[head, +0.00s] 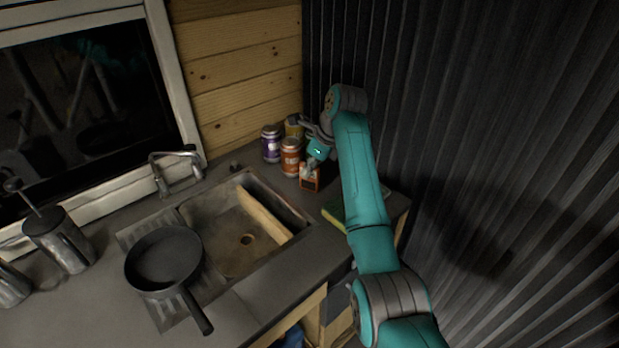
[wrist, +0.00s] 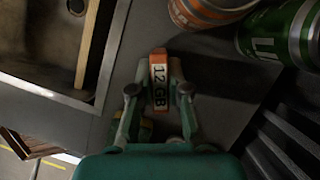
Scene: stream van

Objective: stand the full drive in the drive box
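An orange drive (head: 310,184) with a white strip is at the far right end of the counter, beside the cans. In the wrist view the drive (wrist: 159,78) shows its narrow face, with a white label reading "12 GB" between orange ends. My gripper (head: 312,165) points down over it. In the wrist view the fingers of my gripper (wrist: 160,88) are closed in on both sides of the drive and appear to touch it. I cannot tell whether the drive touches the counter. I cannot make out the drive box in either view.
An orange can (head: 290,158), a purple can (head: 270,144) and a yellow can (head: 293,126) stand close behind. A green can (wrist: 285,38) shows at the wrist view's right. A sponge (head: 333,213), sink (head: 228,258) and pan (head: 165,262) are nearer. A corrugated wall (head: 480,130) bounds the right.

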